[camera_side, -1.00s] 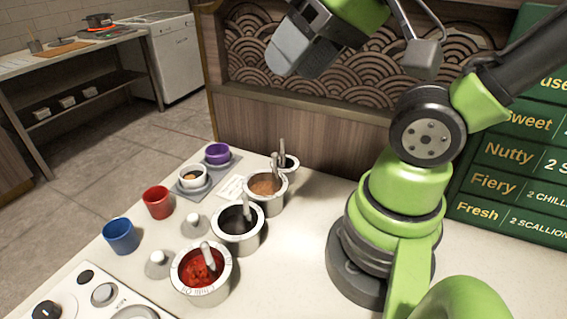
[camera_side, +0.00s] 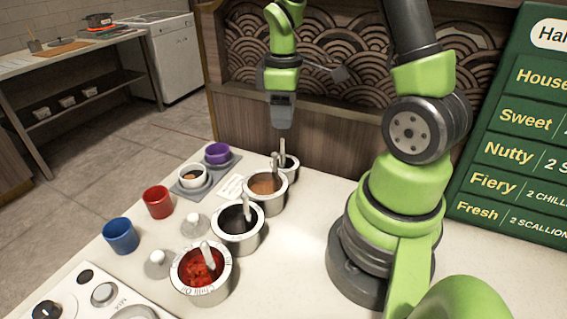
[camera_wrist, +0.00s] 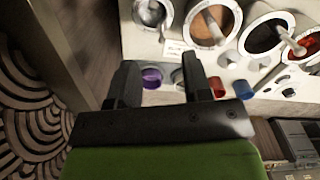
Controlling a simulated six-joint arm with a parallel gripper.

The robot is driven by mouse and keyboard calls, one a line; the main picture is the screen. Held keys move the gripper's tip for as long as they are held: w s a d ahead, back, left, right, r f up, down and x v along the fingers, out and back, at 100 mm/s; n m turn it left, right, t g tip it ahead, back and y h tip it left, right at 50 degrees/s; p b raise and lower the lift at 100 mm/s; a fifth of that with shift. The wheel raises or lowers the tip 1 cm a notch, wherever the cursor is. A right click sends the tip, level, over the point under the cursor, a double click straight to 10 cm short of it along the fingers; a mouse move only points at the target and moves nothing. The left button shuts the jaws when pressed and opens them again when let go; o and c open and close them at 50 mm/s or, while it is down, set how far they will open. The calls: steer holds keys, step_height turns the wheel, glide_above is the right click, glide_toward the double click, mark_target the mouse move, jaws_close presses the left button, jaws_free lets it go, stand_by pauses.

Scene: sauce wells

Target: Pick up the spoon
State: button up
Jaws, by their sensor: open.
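Several metal pots each hold a spoon. The farthest pot (camera_side: 291,172) has a thin upright spoon (camera_side: 282,149); the pot also shows in the wrist view (camera_wrist: 137,12). The brown-filled pot (camera_side: 274,203) has a leaning spoon (camera_side: 275,163). The dark-sauce pot (camera_side: 239,243) has a spoon (camera_side: 246,209), and the red chili pot (camera_side: 203,292) has a spoon (camera_side: 207,253). My gripper (camera_side: 282,125) points down above the farthest pot, seemingly just over its spoon handle. In the wrist view my gripper (camera_wrist: 160,72) has its fingers apart with nothing held between them.
A red cup (camera_side: 158,202) and a blue cup (camera_side: 121,237) stand left of the pots. A wooden patterned partition (camera_side: 330,130) rises behind the pots.

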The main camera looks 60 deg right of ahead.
mark_target(283, 138)
step_height(283, 138, down, 8)
steer(key=shift+a+r, duration=0.1)
stand_by(0.4)
steer(key=shift+c, duration=0.2)
jaws_close()
